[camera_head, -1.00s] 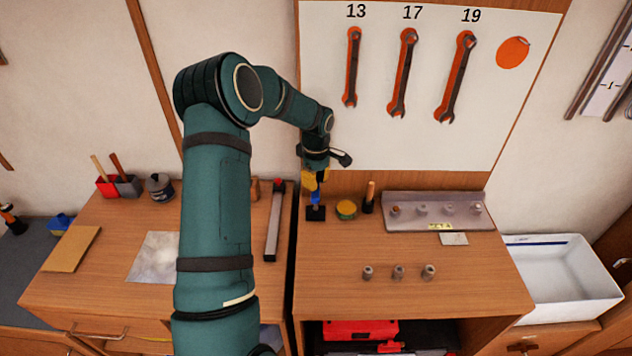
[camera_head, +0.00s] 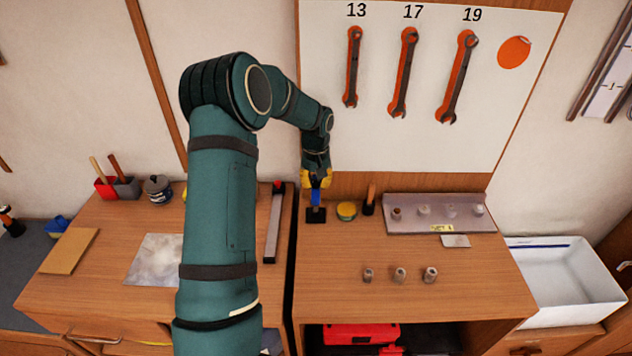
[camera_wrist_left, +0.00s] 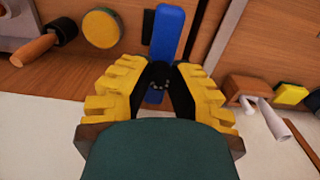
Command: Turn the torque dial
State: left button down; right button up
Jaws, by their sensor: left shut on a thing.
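A blue upright post (camera_head: 316,197) stands on a black base (camera_head: 316,215) at the back left of the right-hand bench. In the left wrist view the blue post (camera_wrist_left: 167,35) runs between the yellow fingers. A dark round dial (camera_wrist_left: 157,76) with small light marks sits on it, partly hidden by the fingers. My left gripper (camera_head: 317,178) is at the top of the post. In the left wrist view its fingers (camera_wrist_left: 156,85) are closed around the dial, one on each side. My right gripper is in neither view.
A yellow-topped tin (camera_head: 346,211) and a wooden-handled tool (camera_head: 370,198) stand close right of the post. A grey socket rack (camera_head: 434,213) is farther right. Several wrenches hang on the white board (camera_head: 540,110) behind.

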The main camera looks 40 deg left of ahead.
pick_arm(q)
jog(key=shift+s+m, duration=0.1)
jog(key=shift+m, duration=2.8)
jog(key=shift+a+m, duration=0.1)
jog(key=shift+m, duration=2.9)
jog(key=c, duration=0.8)
grip_release()
